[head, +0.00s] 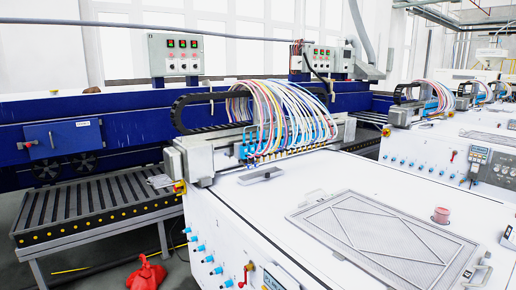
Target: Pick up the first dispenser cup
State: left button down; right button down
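A small reddish-pink cup (440,215) stands on the white machine top, at the right edge of the framed mesh panel. It looks upright. It is the only cup I can make out on this machine. Neither of my grippers shows in the head view, and nothing is touching the cup.
The mesh panel (385,240) lies flat on the white machine table (290,190). Behind it stands the nozzle gantry with many coloured hoses (285,110). A roller conveyor (95,205) is at the left. A red object (146,275) lies on the floor at the bottom left.

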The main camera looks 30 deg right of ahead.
aim_at(442, 213)
jog(key=z, duration=2.25)
jog(key=i+l+u, duration=0.15)
jog(key=l+u, duration=0.25)
jog(key=i+l+u, duration=0.1)
jog(key=l+u, duration=0.65)
jog(key=i+j, duration=0.05)
jog(key=j, duration=0.05)
